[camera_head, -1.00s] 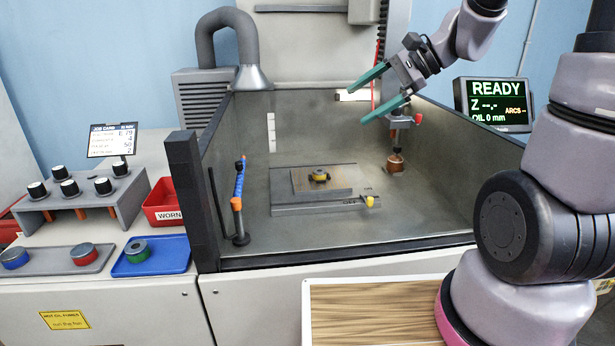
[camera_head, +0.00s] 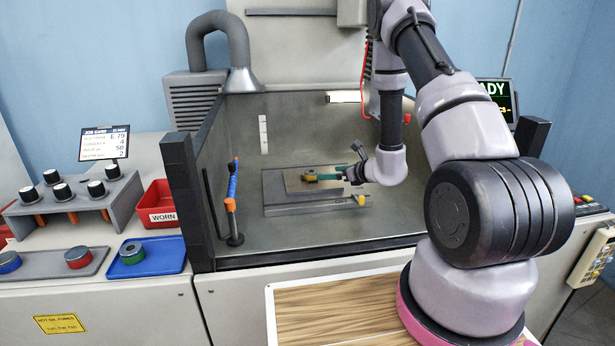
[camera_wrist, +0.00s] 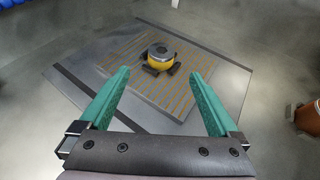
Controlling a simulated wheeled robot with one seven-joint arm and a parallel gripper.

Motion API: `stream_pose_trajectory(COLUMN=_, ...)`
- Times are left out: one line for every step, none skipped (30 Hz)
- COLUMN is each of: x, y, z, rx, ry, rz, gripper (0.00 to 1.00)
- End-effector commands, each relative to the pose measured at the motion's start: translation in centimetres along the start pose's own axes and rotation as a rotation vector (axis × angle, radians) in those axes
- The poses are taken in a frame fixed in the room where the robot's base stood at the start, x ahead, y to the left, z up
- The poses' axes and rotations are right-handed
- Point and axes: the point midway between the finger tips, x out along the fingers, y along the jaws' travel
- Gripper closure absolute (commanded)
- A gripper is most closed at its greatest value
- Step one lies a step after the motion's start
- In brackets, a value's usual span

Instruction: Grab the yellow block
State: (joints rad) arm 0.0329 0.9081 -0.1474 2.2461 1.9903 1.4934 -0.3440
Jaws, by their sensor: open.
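The yellow block (camera_wrist: 160,58) is a small round yellow piece with a grey metal top and a dark centre. Dark clamp pieces sit around its base on a striped plate (camera_wrist: 190,85). In the head view the yellow block (camera_head: 309,175) is on the plate inside the tank, just left of my gripper. My gripper (camera_wrist: 162,75) is open and empty, with green fingers spread wide. In the wrist view the block lies between the finger lines, slightly beyond the tips. In the head view my wrist hides part of the plate.
The grey tank walls (camera_head: 226,130) surround the plate, with a front rim. A blue and orange nozzle (camera_head: 232,195) stands at the left inside. A copper-coloured cylinder (camera_wrist: 308,117) is at the right in the wrist view. A blue tray (camera_head: 150,262) lies outside, left.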

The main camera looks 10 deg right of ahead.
Motion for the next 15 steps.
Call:
stream_pose_trajectory(x=1.0, y=0.1, z=0.1, rx=-0.002, ry=-0.002, rz=0.003, gripper=0.03)
stream_pose_trajectory(x=1.5, y=0.2, z=0.1, rx=-0.003, ry=-0.002, rz=0.005, gripper=0.03)
stream_pose_trajectory(x=2.2, y=0.2, z=0.1, rx=-0.003, ry=-0.002, rz=0.005, gripper=0.03)
stream_pose_trajectory(x=2.6, y=0.1, z=0.1, rx=-0.002, ry=-0.002, rz=0.004, gripper=0.03)
stream_pose_trajectory(x=3.0, y=0.1, z=0.1, rx=-0.002, ry=-0.002, rz=0.004, gripper=0.03)
stream_pose_trajectory(x=3.5, y=0.2, z=0.1, rx=-0.002, ry=-0.001, rz=0.005, gripper=0.03)
stream_pose_trajectory(x=3.8, y=0.2, z=0.1, rx=-0.003, ry=-0.001, rz=0.005, gripper=0.03)
stream_pose_trajectory(x=4.1, y=0.2, z=0.1, rx=-0.002, ry=-0.001, rz=0.005, gripper=0.03)
stream_pose_trajectory(x=4.3, y=0.2, z=0.2, rx=-0.002, ry=-0.001, rz=0.004, gripper=0.03)
stream_pose_trajectory(x=4.5, y=0.1, z=0.2, rx=-0.002, ry=-0.002, rz=0.004, gripper=0.03)
stream_pose_trajectory(x=4.7, y=0.1, z=0.2, rx=-0.002, ry=-0.002, rz=0.004, gripper=0.03)
stream_pose_trajectory(x=5.0, y=0.1, z=0.3, rx=-0.002, ry=-0.002, rz=0.005, gripper=0.03)
stream_pose_trajectory(x=5.3, y=0.1, z=0.3, rx=-0.002, ry=-0.002, rz=0.005, gripper=0.03)
stream_pose_trajectory(x=5.8, y=0.1, z=0.3, rx=-0.003, ry=-0.002, rz=0.006, gripper=0.03)
stream_pose_trajectory(x=6.4, y=0.0, z=0.4, rx=-0.003, ry=-0.002, rz=0.005, gripper=0.03)
